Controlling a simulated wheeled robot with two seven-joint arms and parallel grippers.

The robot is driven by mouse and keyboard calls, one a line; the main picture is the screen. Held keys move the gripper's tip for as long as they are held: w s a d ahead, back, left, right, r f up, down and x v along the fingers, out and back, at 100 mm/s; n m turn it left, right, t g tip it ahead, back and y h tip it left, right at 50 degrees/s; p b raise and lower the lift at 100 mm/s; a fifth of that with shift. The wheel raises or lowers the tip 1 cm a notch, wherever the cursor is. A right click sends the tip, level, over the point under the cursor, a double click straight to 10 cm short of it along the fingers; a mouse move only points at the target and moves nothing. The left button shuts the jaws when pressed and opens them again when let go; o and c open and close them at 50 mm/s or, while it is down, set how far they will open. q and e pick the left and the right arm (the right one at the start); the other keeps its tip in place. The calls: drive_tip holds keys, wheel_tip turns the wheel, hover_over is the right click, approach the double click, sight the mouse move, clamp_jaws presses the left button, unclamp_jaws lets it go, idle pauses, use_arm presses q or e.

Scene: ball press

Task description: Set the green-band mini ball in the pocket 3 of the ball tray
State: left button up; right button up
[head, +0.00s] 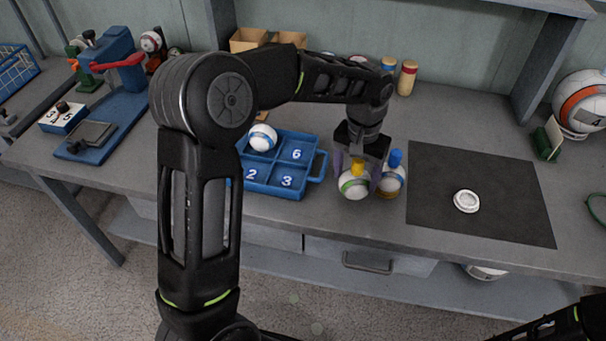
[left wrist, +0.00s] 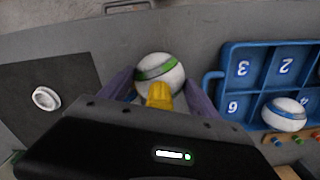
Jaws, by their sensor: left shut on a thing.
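In the left wrist view the ball (left wrist: 160,70) sits between the purple fingers. I cannot tell whether it touches the table. The blue ball tray (head: 322,166) has numbered pockets. Pocket 3 (head: 287,181), at its front right, is empty; it also shows in the left wrist view (left wrist: 243,68). My right gripper is not in view.
A blue-band ball (head: 262,137) sits in the tray's back left pocket. A dark mat (head: 480,220) with a white ring (head: 466,201) lies right. A blue press (head: 118,95) stands left.

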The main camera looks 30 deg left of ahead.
use_arm(q)
drive_tip(key=shift+d, duration=0.2)
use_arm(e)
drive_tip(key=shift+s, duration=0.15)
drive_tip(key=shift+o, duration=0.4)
use_arm(q)
drive_tip(key=shift+a+r, duration=0.1)
drive_tip(key=shift+a, duration=0.15)
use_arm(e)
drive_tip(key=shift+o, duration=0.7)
use_arm(q)
drive_tip(key=s+a+r+m, duration=0.1)
drive_tip(key=a+r, duration=0.3)
drive_tip(key=a, duration=0.4)
drive_tip(key=s+a+r+m+b, duration=0.1)
drive_tip(key=a+r, duration=0.3)
drive_tip(key=a, duration=0.4)
drive_tip(key=shift+s+a+m, duration=0.4)
drive_tip(key=shift+s+m, duration=0.2)
drive_tip(key=shift+s, duration=0.3)
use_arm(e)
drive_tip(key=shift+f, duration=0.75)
use_arm(q)
drive_tip(key=shift+f, duration=2.4)
